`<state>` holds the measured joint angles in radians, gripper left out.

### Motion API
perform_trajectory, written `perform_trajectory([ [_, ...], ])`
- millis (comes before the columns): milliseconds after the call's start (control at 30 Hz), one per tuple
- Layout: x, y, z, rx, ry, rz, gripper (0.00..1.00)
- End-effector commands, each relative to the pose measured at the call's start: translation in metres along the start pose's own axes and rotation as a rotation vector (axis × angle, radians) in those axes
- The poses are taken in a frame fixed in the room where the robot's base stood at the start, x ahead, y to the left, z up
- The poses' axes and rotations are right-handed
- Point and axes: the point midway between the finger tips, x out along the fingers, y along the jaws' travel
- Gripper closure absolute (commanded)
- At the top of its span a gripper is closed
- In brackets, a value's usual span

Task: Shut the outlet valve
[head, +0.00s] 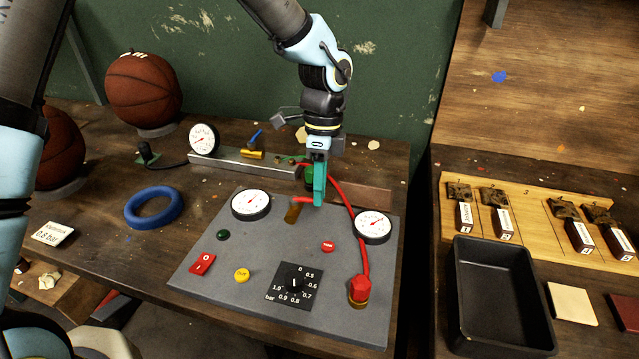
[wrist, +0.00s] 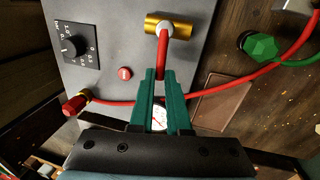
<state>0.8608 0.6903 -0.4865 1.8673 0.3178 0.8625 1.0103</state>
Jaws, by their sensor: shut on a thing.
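A brass valve (head: 293,213) stands on the grey panel between two round gauges in the head view; no label on it is readable. In the wrist view its brass body (wrist: 158,22) lies sideways at the top. Its red lever (wrist: 163,46) runs down from it, across the body's line. My gripper (head: 319,196) is over the panel, just right of the brass body. In the wrist view its teal fingers (wrist: 161,82) are closed around the lever's outer part.
A blue-lever valve (head: 254,142) is behind; a black knob (head: 294,284) is in front.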

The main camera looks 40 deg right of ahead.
Motion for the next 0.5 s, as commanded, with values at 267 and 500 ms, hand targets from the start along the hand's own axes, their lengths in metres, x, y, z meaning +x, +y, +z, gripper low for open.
perform_trajectory([
  [267,0.0000,0.0031,-0.0008,0.060,-0.011,-0.001,1.00],
  [500,0.0003,0.0037,-0.0008,0.066,-0.013,0.000,1.00],
])
